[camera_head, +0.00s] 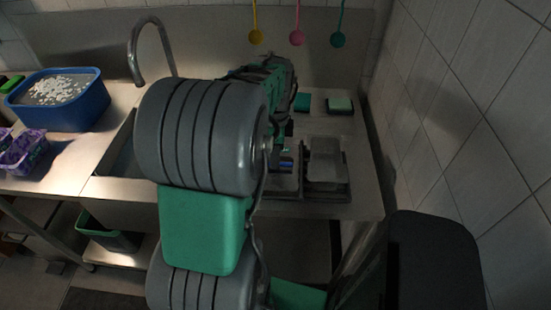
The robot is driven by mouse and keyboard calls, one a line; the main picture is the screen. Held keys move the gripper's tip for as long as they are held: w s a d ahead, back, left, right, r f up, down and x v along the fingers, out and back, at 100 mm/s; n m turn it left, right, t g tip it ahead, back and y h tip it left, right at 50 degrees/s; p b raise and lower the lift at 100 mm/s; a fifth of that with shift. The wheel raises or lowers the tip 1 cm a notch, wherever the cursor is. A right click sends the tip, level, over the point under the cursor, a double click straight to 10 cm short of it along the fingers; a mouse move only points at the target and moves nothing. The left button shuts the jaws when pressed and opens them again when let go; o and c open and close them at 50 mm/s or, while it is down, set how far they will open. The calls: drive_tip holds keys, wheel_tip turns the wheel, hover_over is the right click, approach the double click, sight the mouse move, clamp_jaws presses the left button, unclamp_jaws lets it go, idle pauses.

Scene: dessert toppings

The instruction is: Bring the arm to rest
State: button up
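My arm, grey and green, rises through the middle of the head view and reaches forward over the steel counter (345,208). My gripper (287,140) is at the far end, near the right part of the counter. Its fingers are mostly hidden behind the arm's large grey joint and dark parts, so I cannot tell whether they hold anything. A small blue spot shows below it, too small to identify.
A blue tub (90,116) with white pieces stands at left, beside purple packages (22,152). A tap (135,50) arches over the sink (122,152). Metal trays (325,162) and two sponges (341,105) lie at right. A tiled wall (470,110) closes the right side.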

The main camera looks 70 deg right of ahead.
wheel_tip(320, 180, up, 6)
drive_tip(key=shift+f, duration=0.25)
drive_tip(key=shift+w, duration=0.15)
drive_tip(key=w+a+r+n+t+h, duration=0.1)
drive_tip(key=w+a+n, duration=1.7)
drive_tip(key=w, duration=0.4)
drive_tip(key=w+a+f+n+t+y, duration=0.1)
drive_tip(key=w+a+n+t, duration=0.1)
drive_tip(key=a+n, duration=1.3)
drive_tip(key=a, duration=0.8)
drive_tip(key=shift+f+n, duration=0.3)
drive_tip(key=shift+f, duration=0.1)
